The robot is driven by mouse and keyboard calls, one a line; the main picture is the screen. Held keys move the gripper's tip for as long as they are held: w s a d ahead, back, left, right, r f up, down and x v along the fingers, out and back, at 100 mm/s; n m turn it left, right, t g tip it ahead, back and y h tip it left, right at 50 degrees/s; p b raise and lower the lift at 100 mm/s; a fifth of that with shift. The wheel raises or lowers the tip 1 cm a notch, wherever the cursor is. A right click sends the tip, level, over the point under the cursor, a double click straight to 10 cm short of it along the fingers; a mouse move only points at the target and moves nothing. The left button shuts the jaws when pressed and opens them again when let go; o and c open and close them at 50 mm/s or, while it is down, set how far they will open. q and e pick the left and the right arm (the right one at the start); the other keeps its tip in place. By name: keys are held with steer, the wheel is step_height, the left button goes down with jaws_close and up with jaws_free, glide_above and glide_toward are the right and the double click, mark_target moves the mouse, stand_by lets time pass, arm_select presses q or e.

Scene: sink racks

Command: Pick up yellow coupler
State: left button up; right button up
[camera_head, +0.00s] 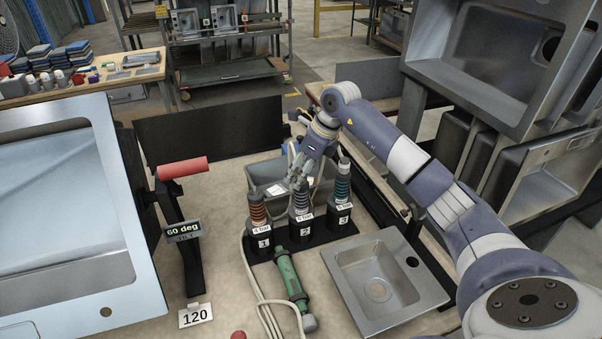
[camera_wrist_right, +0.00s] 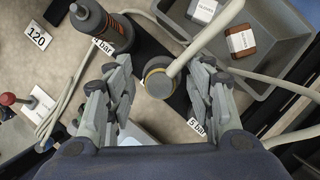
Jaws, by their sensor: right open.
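The yellow coupler (camera_wrist_right: 152,70) shows in the wrist view as a round grey top with a yellow ring and a pale hose running from it. In the head view the middle station, number 2 (camera_head: 304,233), stands under my gripper, and its upper part is largely hidden. My right gripper (camera_head: 302,180) is open and points down over station 2. In the wrist view my right gripper's fingers (camera_wrist_right: 158,92) lie on either side of the coupler, with visible gaps. My left gripper is not in view.
An orange-ringed coupler (camera_head: 257,210) stands at station 1 and a teal one (camera_head: 342,184) at station 3, close on both sides. A grey bin (camera_head: 262,174) is behind. A green tool (camera_head: 290,278), loose hoses and a small sink (camera_head: 347,262) lie in front.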

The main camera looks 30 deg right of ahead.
steer(key=c, duration=1)
steer(key=shift+r, duration=0.15)
steer(key=shift+r+b, duration=0.45)
steer(key=shift+r, duration=0.15)
step_height(320, 180, up, 2)
steer(key=shift+s+b, duration=0.15)
steer(key=shift+b, duration=0.4)
steer(key=s+a+b, duration=0.1)
steer(key=s+a, duration=0.1)
steer(key=s, duration=0.3)
steer(key=s+a+r+b, duration=0.1)
steer(key=s+a+b, duration=0.1)
steer(key=s, duration=0.2)
steer(key=s+a+b, duration=0.2)
steer(key=s, duration=0.3)
steer(key=shift+s+r, duration=0.25)
steer(key=shift+s, duration=0.1)
steer(key=shift+r, duration=0.2)
